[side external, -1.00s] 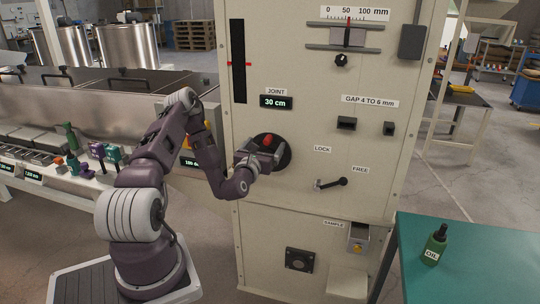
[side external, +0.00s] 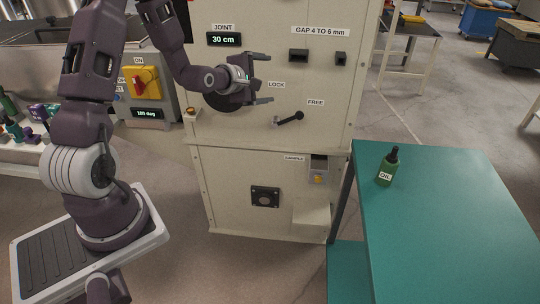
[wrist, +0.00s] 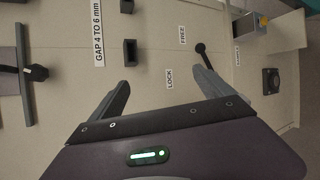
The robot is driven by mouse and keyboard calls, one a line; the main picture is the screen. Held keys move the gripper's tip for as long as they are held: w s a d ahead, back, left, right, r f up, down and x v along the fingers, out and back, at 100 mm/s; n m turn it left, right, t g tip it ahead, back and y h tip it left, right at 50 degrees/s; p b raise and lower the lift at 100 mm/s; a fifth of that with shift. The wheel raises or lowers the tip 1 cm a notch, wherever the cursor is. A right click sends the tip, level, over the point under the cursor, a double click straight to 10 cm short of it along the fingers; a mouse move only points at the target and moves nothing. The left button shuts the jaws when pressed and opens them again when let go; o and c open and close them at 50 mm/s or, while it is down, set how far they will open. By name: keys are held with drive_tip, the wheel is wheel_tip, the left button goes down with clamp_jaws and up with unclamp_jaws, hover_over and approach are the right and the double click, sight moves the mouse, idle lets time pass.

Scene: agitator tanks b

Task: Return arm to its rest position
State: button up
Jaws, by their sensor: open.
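My gripper (side external: 268,80) is open and empty, its two fingers pointing right in the side external view. It is in front of the beige cabinet (side external: 230,172), just right of and partly over the round black disc (side external: 221,103). The red knob on that disc is hidden in this view. In the wrist view my gripper (wrist: 160,78) has its fingers spread with only the cabinet face beyond them. The black lever (wrist: 202,55) between the LOCK and FREE labels shows near one fingertip. It also shows in the side external view (side external: 289,119), pointing toward FREE.
A teal table (side external: 450,210) with a green oil bottle (side external: 387,168) stands at the right. A yellow switch box with a red knob (side external: 143,82) is behind my arm at the left. A sample outlet (side external: 318,170) juts from the lower cabinet. Open floor lies at the right rear.

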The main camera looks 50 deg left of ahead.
drive_tip(key=s+d+r+m+g+h, duration=0.2)
drive_tip(key=s+d+r+m, duration=0.35)
drive_tip(key=d+m, duration=0.4)
drive_tip(key=s+d+r+m+g, duration=0.1)
drive_tip(key=s+d+m, duration=0.2)
drive_tip(key=s+m, duration=0.2)
drive_tip(key=s+d+r+m+g+h, duration=0.1)
drive_tip(key=s+d+m, duration=0.3)
drive_tip(key=s, duration=0.8)
drive_tip(key=s+d+r+m+g+h, duration=0.1)
drive_tip(key=s+d+r+m+g, duration=0.2)
drive_tip(key=s+m, duration=0.3)
drive_tip(key=s+d, duration=0.1)
drive_tip(key=s, duration=0.2)
drive_tip(key=shift+s+d+m, duration=0.15)
drive_tip(key=shift+s+m, duration=0.1)
drive_tip(key=shift+m, duration=0.1)
